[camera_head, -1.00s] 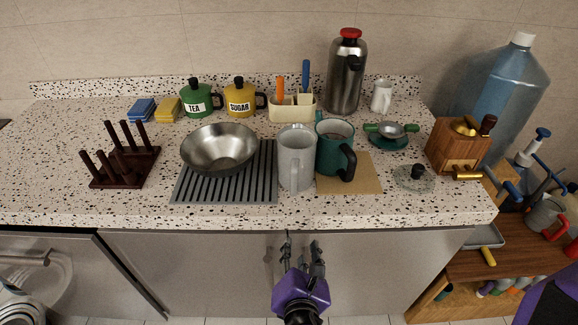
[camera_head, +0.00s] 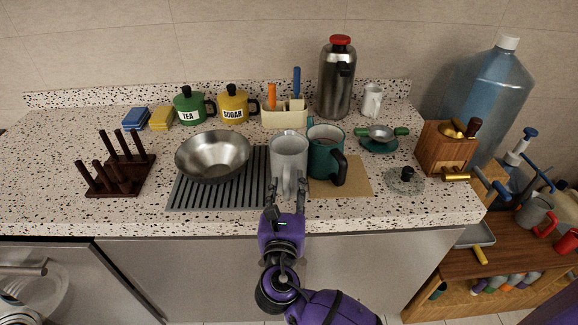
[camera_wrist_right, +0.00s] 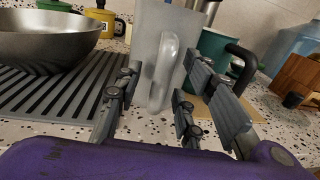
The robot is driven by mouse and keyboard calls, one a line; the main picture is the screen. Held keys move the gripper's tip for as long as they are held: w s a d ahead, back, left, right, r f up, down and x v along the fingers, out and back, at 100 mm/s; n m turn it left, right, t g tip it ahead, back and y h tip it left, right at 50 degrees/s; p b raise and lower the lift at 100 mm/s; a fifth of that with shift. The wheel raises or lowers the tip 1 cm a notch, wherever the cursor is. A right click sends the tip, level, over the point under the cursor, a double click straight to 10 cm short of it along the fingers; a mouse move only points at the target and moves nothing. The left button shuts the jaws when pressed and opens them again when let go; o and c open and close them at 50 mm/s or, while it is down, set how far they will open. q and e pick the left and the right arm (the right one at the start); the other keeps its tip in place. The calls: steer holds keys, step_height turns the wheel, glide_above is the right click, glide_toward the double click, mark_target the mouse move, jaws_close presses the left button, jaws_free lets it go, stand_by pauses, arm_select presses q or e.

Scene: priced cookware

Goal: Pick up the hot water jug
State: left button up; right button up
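A tall grey jug (camera_head: 289,152) stands upright on the counter, between the striped drying mat and a brown board. Its handle (camera_wrist_right: 164,72) faces me in the wrist view. My right gripper (camera_head: 287,188) is open in front of this jug. Its fingers (camera_wrist_right: 156,108) stand on either side of the handle's line, and I cannot tell whether they touch it. A dark green jug (camera_head: 323,155) with a black handle stands just right of the grey one. A steel flask (camera_head: 337,80) with a red cap stands at the back. My left gripper is not in view.
A steel bowl (camera_head: 212,156) rests on the striped mat (camera_head: 185,196) left of the grey jug. A dark peg rack (camera_head: 117,178) stands further left. A glass lid (camera_head: 405,181) and wooden block (camera_head: 446,149) are at right. The front counter strip is mostly clear.

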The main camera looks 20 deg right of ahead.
steer(key=shift+c, duration=0.4)
jaws_close()
steer(key=shift+r, duration=0.15)
steer(key=shift+r, duration=1)
steer(key=s+d+r+p, duration=0.1)
steer(key=s+d+r, duration=0.4)
steer(key=s+r, duration=0.5)
steer(key=s, duration=0.2)
steer(key=shift+s+d+r+p, duration=0.3)
steer(key=shift+d+r+p, duration=0.1)
